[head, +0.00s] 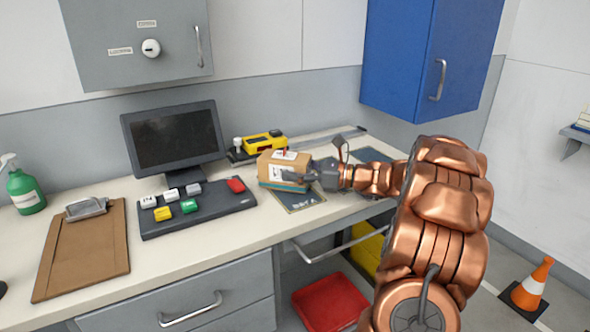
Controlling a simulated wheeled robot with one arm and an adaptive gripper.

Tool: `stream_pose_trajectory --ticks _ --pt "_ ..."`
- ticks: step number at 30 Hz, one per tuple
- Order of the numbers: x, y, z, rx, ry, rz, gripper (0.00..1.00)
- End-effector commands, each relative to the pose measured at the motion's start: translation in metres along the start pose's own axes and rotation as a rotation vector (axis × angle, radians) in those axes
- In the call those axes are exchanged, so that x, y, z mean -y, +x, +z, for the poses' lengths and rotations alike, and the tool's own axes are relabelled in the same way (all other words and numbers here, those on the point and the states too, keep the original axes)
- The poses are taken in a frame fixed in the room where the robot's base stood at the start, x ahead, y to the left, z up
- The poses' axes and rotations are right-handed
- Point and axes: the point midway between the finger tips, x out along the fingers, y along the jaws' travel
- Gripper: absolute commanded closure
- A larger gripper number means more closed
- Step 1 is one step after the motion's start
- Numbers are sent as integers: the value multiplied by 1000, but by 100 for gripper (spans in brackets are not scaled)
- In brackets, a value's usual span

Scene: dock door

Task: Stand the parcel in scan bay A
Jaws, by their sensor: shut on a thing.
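The parcel (270,171), a brown cardboard box with a white label and a teal band along its bottom, is upright on the counter's right half. My gripper (300,178) comes from the right and is shut on the parcel's right side; a dark finger crosses its front. A dark marked mat (300,197) with pale lettering, too small to read surely, lies beneath and in front of the parcel. I cannot tell whether the parcel touches it. A second dark mat (372,156) lies further right, partly hidden by my arm.
A yellow device (263,141) stands behind the parcel. The monitor (173,138) and a button panel (197,211) are to its left, with a clipboard (85,250) further left. A blue cabinet (405,65) hangs above right. A red bin (329,302) and a cone (532,284) are below.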

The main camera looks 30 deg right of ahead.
Motion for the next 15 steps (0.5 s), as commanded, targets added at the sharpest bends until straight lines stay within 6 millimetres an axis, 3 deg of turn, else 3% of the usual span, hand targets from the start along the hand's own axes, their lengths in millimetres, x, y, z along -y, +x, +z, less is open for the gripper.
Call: stream_pose_trajectory --ticks 5,6,13,15 --pt "0 0 -2 1 0 0 81" --pt "0 0 -3 0 0 0 26" --pt "0 0 -3 0 0 0 2" --pt "0 0 -3 0 0 0 2"
